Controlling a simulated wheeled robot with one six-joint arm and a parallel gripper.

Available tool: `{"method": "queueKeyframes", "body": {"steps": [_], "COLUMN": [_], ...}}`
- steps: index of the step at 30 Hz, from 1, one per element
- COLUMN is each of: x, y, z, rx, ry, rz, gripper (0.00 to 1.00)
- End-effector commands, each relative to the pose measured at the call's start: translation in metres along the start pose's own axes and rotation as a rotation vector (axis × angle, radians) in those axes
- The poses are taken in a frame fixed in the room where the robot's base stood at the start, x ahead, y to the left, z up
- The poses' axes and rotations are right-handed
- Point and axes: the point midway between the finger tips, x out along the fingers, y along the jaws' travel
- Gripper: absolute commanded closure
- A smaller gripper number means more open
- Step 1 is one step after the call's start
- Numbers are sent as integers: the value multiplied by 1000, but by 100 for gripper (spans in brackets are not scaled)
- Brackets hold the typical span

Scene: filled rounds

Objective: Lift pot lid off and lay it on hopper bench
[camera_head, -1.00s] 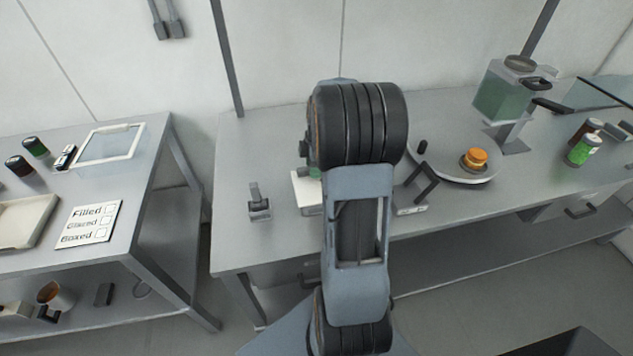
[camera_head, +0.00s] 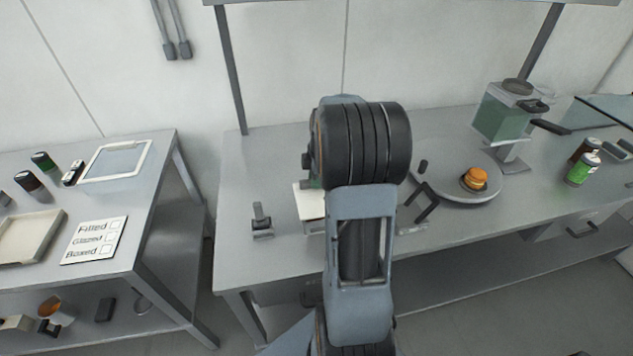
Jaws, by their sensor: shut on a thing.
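My arm rises through the middle of the head view, and its dark upper joint stands in front of the bench. I cannot make out a pot or a loose lid. The grey long bench (camera_head: 270,170) carries a hopper (camera_head: 502,112) with green contents and a grey top at its right part. A white block-like item (camera_head: 309,205) on the bench is partly covered by my arm, with a small green patch above it.
A round grey plate (camera_head: 440,186) holds an orange round item (camera_head: 474,179). A black angled handle (camera_head: 427,202), a small grey stand (camera_head: 262,220) and a green can (camera_head: 583,169) stand on the bench. A separate left table (camera_head: 150,215) holds a sign (camera_head: 95,240) and a tray (camera_head: 30,237).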

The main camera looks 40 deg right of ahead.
Motion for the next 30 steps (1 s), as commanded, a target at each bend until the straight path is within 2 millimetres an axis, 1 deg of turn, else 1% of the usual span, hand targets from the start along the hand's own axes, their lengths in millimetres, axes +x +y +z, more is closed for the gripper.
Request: {"method": "queueKeyframes", "body": {"steps": [1, 4, 9, 10, 11, 15, 21, 25, 30], "x": [-15, -33, -70, -74, -74, -87, -100, -106, -115], "y": [-4, -19, -48, -54, -61, -89, -118, -128, -134], "z": [0, 2, 5, 6, 8, 14, 20, 22, 23], "rx": [1, 2, 2, 3, 3, 2, 2, 0, 0], "ry": [-1, -1, -1, -1, -1, -1, -1, -1, -1], "rz": [3, 3, 4, 4, 3, 4, 3, 1, 1], "gripper": [100, 100, 100, 100, 100, 100, 100, 100, 100]}}
